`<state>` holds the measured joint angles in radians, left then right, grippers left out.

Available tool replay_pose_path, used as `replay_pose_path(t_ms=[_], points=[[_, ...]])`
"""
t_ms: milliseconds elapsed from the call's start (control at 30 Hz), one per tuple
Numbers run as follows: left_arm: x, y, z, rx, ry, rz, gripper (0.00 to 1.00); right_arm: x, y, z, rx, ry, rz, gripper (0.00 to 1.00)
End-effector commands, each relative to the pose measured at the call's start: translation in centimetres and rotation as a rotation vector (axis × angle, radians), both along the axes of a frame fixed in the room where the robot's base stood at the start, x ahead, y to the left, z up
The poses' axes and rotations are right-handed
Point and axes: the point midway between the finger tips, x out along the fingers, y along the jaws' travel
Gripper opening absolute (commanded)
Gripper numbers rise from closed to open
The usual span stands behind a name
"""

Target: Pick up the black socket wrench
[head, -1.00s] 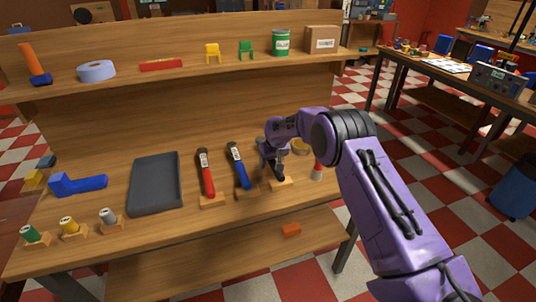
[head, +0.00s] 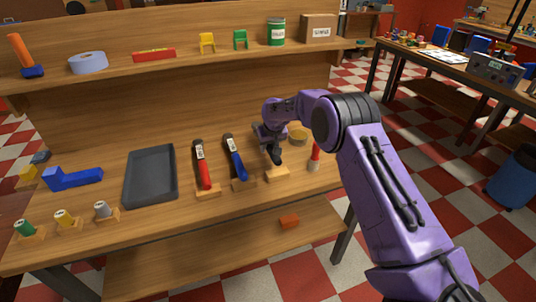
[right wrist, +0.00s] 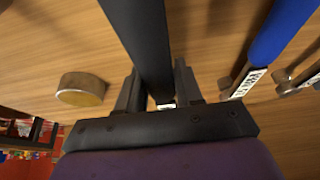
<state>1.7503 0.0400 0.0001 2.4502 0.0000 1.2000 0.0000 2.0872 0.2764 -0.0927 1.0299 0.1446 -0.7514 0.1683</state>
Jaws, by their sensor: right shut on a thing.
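The black socket wrench (right wrist: 142,40) runs between the two fingers of my right gripper (right wrist: 157,88) in the right wrist view. My right gripper (head: 268,136) is shut on it. In the head view the wrench's black handle (head: 276,157) hangs below the gripper, just above a small wooden block (head: 277,173), with a small gap showing. My wrist and gripper hide the wrench's upper part. My left gripper is not in view.
A blue-handled tool (head: 235,163) and a red-handled tool (head: 203,172) stand just left of the wrench. A round tan disc (head: 298,133) and a red-and-white item (head: 314,155) are to the right. A dark grey tray (head: 151,174) lies farther left.

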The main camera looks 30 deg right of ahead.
Motion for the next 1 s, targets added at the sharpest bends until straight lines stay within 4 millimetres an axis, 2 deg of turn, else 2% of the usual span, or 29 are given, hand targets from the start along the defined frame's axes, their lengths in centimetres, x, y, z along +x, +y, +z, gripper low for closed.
replay_pose_path(t_ms=[233, 400, 500, 700, 1000], points=[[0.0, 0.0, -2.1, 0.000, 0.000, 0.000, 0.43, -4.8, 2.1, 6.4, -0.002, -0.009, 0.001, 0.00], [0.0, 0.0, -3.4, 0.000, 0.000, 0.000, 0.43, -9.2, 4.0, 8.2, -0.002, -0.008, 0.001, 0.00], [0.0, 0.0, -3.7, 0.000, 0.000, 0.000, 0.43, -11.0, 4.7, 9.1, -0.002, -0.007, 0.001, 0.00], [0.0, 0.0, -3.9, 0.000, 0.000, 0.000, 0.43, -12.7, 5.4, 10.0, -0.001, -0.004, 0.000, 0.00], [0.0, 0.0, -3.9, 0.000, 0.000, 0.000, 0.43, -12.8, 5.5, 10.1, -0.001, -0.004, 0.000, 0.00]])
